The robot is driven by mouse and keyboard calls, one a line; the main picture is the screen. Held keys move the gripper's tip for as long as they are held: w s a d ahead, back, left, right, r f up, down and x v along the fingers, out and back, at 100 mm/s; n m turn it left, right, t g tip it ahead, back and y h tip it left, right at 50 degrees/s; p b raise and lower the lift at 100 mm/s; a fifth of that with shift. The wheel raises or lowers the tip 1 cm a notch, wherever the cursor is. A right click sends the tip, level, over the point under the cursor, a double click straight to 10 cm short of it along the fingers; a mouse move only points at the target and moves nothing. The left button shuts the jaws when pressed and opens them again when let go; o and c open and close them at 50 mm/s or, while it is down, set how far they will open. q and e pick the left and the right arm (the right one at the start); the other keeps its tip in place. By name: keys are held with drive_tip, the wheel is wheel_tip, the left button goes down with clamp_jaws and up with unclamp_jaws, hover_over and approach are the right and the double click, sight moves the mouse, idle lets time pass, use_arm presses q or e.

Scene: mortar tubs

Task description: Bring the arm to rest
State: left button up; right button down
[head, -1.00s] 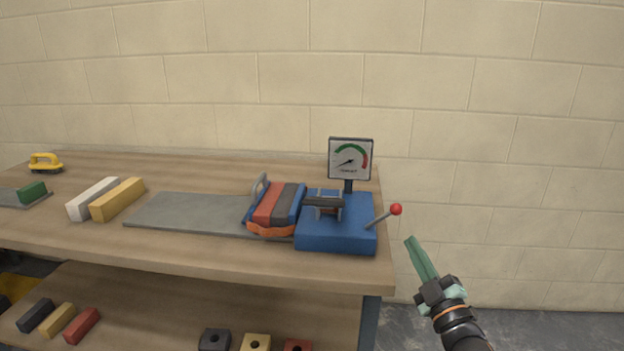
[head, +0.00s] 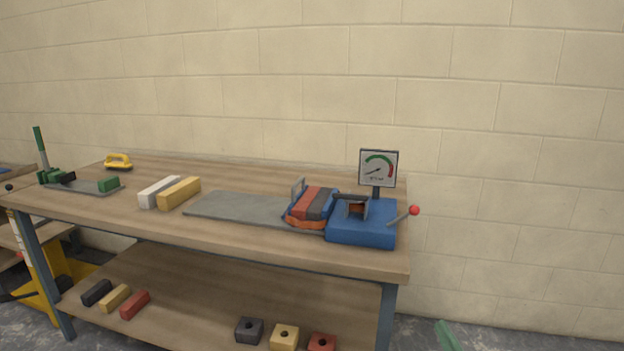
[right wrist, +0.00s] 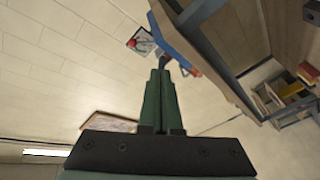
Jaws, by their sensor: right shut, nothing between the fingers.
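My right gripper (head: 447,336) shows only as a green fingertip at the bottom edge of the head view, right of the workbench and apart from it. In the right wrist view its green fingers (right wrist: 157,100) lie together, shut and empty. The blue machine (head: 362,222) with a red-knobbed lever (head: 413,211) and a dial gauge (head: 378,168) stands at the bench's right end. The gauge also shows in the right wrist view (right wrist: 142,42). My left gripper is not in view.
Several blocks lie on the lower shelf (head: 200,290). The floor right of the bench looks clear.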

drive_tip(key=s+a+f+m+g+y, duration=0.1)
drive_tip(key=s+a+f+m+g, duration=0.3)
drive_tip(key=s+f, duration=0.7)
drive_tip(key=s+a+f+m+g, duration=0.2)
drive_tip(key=s+a+f+g, duration=0.45)
drive_tip(key=s, duration=0.55)
use_arm(q)
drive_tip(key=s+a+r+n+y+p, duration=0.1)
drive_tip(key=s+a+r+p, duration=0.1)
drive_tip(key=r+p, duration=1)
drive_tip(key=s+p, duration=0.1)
drive_tip(key=p, duration=0.7)
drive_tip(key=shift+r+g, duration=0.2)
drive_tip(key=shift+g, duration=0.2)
use_arm(e)
wheel_tip(320, 180, up, 11)
drive_tip(key=s+d+m, duration=0.1)
drive_tip(key=s+d, duration=0.1)
drive_tip(key=shift+s+d+t+h, duration=0.15)
drive_tip(key=shift+s+t+h, duration=0.15)
drive_tip(key=shift+t, duration=0.15)
